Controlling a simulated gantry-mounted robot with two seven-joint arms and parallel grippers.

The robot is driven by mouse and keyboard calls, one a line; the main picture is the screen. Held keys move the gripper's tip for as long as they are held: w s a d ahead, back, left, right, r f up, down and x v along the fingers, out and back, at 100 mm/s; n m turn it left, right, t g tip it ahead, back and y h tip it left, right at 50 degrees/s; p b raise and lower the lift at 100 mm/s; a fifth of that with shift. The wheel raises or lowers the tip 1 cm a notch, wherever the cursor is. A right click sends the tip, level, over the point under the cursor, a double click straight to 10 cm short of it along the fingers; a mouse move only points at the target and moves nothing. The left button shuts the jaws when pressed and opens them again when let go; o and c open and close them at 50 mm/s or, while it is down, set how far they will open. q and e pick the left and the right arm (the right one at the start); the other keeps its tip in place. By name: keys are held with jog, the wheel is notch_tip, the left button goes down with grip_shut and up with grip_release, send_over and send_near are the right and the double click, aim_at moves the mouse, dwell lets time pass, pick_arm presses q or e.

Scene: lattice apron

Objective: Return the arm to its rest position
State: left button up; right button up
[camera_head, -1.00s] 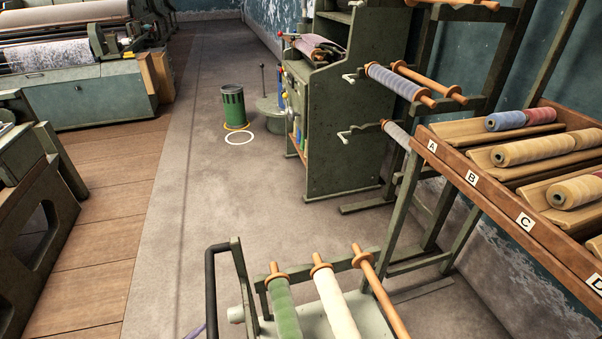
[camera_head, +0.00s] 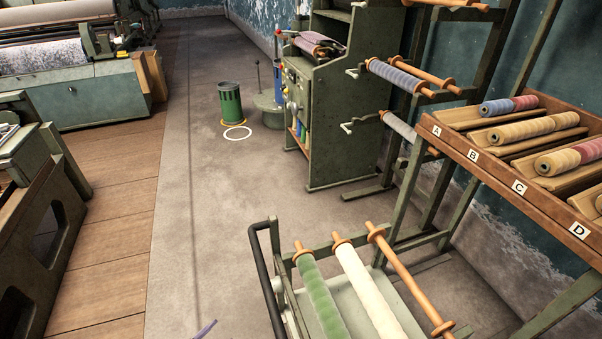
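Neither of my grippers is in view, and no arm can be made out for certain. A small purple sliver (camera_head: 205,329) shows at the bottom edge; it is too little to tell what it is. A green trolley (camera_head: 275,240) with a black handle stands at the bottom centre. It carries a green roll (camera_head: 322,300), a cream roll (camera_head: 365,290) and a bare wooden rod (camera_head: 410,285).
A wooden rack (camera_head: 500,172) labelled A to D holds fabric rolls at right. A green cabinet (camera_head: 340,155) stands behind. A green bin (camera_head: 230,102) stands near a white floor ring (camera_head: 237,133). Machines line the left. The grey floor between (camera_head: 200,220) is clear.

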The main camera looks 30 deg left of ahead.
pick_arm(q)
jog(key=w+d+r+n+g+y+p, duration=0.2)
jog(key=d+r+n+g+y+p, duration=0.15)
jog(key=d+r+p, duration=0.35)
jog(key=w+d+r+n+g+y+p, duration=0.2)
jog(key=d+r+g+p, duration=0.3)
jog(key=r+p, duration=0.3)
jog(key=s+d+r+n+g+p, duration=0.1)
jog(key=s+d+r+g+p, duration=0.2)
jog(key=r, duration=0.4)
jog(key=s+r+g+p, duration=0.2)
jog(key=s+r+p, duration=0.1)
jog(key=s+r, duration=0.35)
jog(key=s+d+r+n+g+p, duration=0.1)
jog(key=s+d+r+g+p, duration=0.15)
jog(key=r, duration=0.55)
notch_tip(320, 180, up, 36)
jog(key=p, duration=3.7)
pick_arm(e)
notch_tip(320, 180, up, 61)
pick_arm(q)
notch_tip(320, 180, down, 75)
jog(key=b, duration=7.5)
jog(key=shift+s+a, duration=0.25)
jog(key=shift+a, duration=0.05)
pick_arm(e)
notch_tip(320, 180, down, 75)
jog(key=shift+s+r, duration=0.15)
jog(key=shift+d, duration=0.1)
